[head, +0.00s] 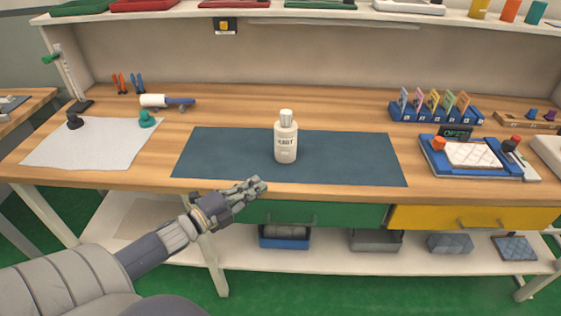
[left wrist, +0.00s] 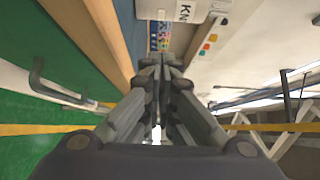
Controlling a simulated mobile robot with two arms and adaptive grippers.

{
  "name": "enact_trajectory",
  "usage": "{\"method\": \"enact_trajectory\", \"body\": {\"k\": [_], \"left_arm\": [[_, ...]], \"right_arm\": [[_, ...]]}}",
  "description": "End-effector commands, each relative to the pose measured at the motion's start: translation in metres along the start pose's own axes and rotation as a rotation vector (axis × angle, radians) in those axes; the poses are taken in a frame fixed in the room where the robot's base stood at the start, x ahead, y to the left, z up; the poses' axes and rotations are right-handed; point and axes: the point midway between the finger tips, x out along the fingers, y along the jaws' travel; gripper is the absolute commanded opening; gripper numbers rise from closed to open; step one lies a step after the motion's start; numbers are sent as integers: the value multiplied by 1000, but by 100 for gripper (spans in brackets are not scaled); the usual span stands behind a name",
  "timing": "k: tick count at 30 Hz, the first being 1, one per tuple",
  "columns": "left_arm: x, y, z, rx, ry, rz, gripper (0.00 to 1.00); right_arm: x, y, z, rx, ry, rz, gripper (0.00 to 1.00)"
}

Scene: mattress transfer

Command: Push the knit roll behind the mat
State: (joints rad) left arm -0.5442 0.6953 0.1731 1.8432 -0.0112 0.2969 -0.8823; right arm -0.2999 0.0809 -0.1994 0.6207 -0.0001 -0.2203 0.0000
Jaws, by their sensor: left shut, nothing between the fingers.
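A white bottle-shaped roll (head: 286,143) with a pale cap and dark lettering that looks like "KNIT" stands upright on the dark blue mat (head: 225,155), near its middle. In the left wrist view a white labelled surface (left wrist: 180,10) reading "KN" shows at the top edge, cut off by the frame. My left gripper (head: 258,184) is shut and empty. It is at the table's front edge, in front of and left of the roll, and apart from it. Its closed fingers (left wrist: 160,65) also show in the left wrist view. My right gripper is out of view.
A white roller with a blue handle (head: 167,101) lies behind the mat's left end. A white cloth (head: 85,148) is at left. A card rack (head: 437,112) and blue tray (head: 475,172) are at right. Bare wood behind the mat is clear.

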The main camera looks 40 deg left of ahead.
Motion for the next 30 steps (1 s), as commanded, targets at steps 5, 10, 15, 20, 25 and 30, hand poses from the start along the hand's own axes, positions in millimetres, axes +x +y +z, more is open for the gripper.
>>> {"method": "enact_trajectory", "body": {"k": [5,10,15,20,25,30], "left_arm": [[25,-2,0,0,-1,-3,0],[48,-2,1,-2,-2,-1,0],[71,-2,1,-2,-2,-1,0],[92,-2,0,-2,-2,-1,0],[106,-1,18,0,-2,2,0],[114,0,25,-2,0,2,0]], "right_arm": [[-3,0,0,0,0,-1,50],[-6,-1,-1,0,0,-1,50],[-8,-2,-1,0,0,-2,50],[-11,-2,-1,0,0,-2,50],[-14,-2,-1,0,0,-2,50],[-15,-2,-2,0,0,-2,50]]}}
